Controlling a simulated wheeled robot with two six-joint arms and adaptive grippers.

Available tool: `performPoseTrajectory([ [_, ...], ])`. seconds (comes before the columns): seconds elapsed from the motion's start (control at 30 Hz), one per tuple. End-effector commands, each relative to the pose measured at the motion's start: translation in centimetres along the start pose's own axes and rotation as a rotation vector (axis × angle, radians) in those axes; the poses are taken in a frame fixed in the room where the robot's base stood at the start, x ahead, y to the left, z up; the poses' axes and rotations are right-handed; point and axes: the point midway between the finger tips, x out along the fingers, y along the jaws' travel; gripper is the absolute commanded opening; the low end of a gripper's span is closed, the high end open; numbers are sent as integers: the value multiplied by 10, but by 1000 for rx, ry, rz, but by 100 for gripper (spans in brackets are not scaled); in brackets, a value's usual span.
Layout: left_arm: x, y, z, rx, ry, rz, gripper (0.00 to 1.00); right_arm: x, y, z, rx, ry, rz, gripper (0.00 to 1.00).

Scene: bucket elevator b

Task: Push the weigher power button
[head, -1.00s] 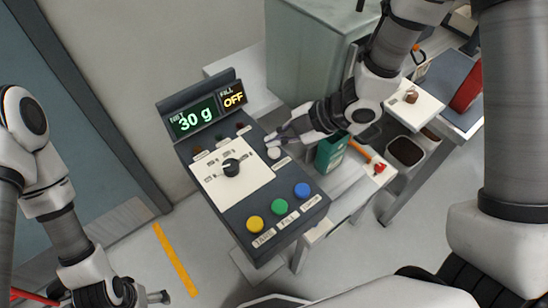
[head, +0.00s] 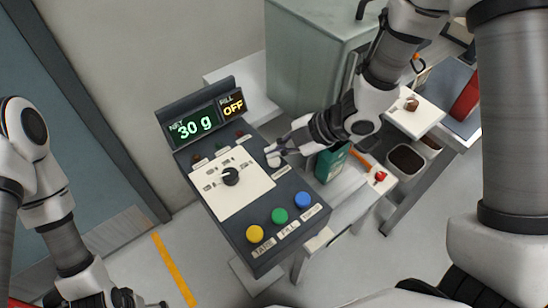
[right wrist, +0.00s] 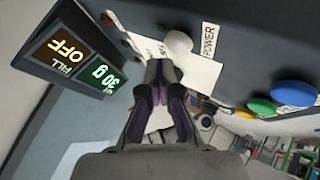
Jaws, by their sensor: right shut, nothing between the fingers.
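The weigher's dark control panel (head: 238,200) shows a lit green display (head: 195,126) reading 30 g. The white round power button (right wrist: 179,43) sits beside a POWER label (right wrist: 209,40) in the right wrist view. In the head view the button (head: 273,159) is partly covered by my right gripper (head: 277,151). That gripper is shut and empty, its fingertips at the button's edge; I cannot tell whether they touch it. In the right wrist view the closed fingers (right wrist: 160,72) point at the button. My left gripper (head: 150,303) is at the bottom left, mostly cut off and away from the panel.
A black knob (head: 230,176) stands on the panel's white plate. Yellow (head: 255,234), green (head: 279,215) and blue (head: 303,200) buttons line its near edge. A green box (head: 331,163) and a small bench with a red button (head: 380,176) stand to the right.

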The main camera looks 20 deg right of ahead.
Motion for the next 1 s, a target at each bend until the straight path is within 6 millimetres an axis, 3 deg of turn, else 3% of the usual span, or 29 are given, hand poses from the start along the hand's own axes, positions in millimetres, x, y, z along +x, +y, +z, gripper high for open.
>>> performPoseTrajectory([
  [1.0,6,0,0,0,0,0,100,6,-4,4,0,0,0,0],
])
